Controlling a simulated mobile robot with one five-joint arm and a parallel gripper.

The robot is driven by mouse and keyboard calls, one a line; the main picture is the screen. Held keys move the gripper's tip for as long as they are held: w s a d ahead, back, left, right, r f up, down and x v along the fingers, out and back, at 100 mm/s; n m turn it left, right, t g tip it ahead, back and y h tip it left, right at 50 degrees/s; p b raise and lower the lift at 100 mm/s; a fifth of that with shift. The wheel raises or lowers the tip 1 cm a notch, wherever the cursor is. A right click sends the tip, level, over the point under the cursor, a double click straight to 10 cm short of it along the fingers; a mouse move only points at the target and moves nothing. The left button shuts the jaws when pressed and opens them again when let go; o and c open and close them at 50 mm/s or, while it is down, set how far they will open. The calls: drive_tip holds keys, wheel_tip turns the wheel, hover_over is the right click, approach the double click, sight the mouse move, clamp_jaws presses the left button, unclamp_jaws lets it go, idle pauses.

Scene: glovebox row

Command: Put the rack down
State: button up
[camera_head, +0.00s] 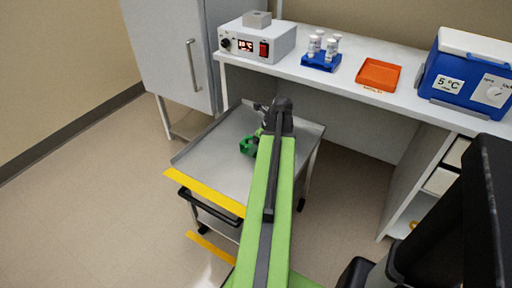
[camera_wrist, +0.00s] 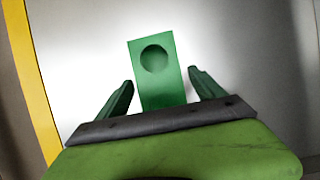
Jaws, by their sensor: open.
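A green rack (camera_wrist: 156,95) with a round hole in it lies on the grey surface of the cart in the wrist view. My gripper (camera_wrist: 160,79) is open, with one green finger on each side of the rack. Gaps show between both fingers and the rack. The rack's near end is hidden behind my gripper's body. In the head view, a small green shape (camera_head: 248,146) shows on the steel cart (camera_head: 207,157) beside the end of my arm, which partly hides it.
The cart has a yellow front edge and a black handle (camera_head: 208,208). Behind it, a white bench (camera_head: 340,83) carries a heater box (camera_head: 262,45), a blue rack of vials (camera_head: 321,61), an orange tray (camera_head: 378,75) and a blue cooler (camera_head: 466,80). The cart's left part is clear.

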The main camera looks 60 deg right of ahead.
drive_tip(key=p+v, duration=1)
drive_tip(key=v, duration=0.2)
drive_tip(key=shift+p, duration=0.4)
drive_tip(key=shift+r, duration=0.1)
drive_tip(key=w+a+f+n+g+y, duration=0.1)
drive_tip(key=w+a+n, duration=0.95)
drive_tip(key=a, duration=0.25)
drive_tip(key=w+a+f+n+g, duration=0.1)
drive_tip(key=w+a+n+g, duration=0.1)
drive_tip(key=w+a+n, duration=1)
drive_tip(key=w+a+n+g+h, duration=0.1)
drive_tip(key=w+a+n, duration=0.2)
drive_tip(key=a+n, duration=1)
drive_tip(key=a, duration=1.6)
drive_tip(key=shift+a+g, duration=0.25)
drive_tip(key=shift+g, duration=0.05)
